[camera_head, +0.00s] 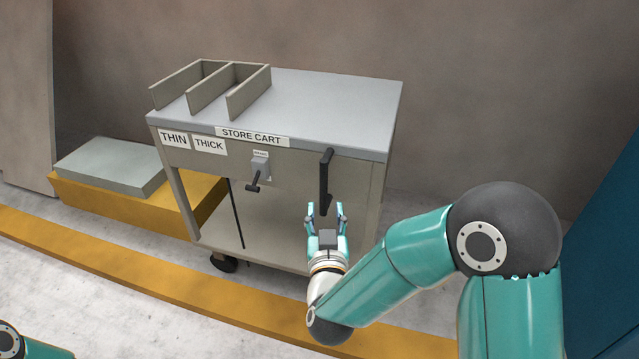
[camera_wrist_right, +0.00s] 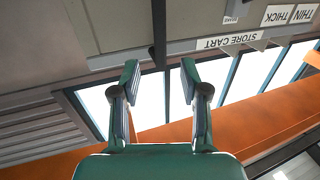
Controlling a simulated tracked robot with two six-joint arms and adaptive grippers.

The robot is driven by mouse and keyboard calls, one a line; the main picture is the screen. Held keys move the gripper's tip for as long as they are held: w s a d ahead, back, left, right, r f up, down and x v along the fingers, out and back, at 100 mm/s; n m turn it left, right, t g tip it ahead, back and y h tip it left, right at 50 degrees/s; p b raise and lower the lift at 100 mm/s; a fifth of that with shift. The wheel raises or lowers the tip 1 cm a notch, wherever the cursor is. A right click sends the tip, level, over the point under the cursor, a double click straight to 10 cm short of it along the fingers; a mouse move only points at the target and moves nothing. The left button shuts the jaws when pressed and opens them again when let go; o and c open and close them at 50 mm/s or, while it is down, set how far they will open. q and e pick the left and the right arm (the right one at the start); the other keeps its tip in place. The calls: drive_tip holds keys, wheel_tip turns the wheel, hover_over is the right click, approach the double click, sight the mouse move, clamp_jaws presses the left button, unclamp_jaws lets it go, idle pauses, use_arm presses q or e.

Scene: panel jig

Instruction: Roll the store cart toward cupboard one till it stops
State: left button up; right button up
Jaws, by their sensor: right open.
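The grey store cart (camera_head: 345,98) stands against the back wall, labelled STORE CART, THIN and THICK. A black upright handle (camera_head: 325,178) is on the right part of its front, and a small box with a black lever (camera_head: 256,175) is left of it. My right gripper (camera_head: 326,212) is open at the handle's lower end. In the right wrist view the handle (camera_wrist_right: 159,35) lines up with the gap between the open fingers (camera_wrist_right: 159,78); I cannot tell whether they touch it. My left gripper is out of view. No cupboard is labelled in view.
Slotted dividers (camera_head: 215,88) stand on the cart top. A yellow platform with a grey slab (camera_head: 110,165) is left of the cart. A yellow floor strip (camera_head: 150,265) runs in front. A blue panel (camera_head: 610,250) stands at the right edge. The wall is close behind the cart.

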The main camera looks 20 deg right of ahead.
sight(324, 184)
drive_tip(key=b+x, duration=0.1)
drive_tip(key=x, duration=0.9)
drive_tip(key=shift+w+f, duration=0.1)
drive_tip(key=shift+w, duration=0.3)
clamp_jaws()
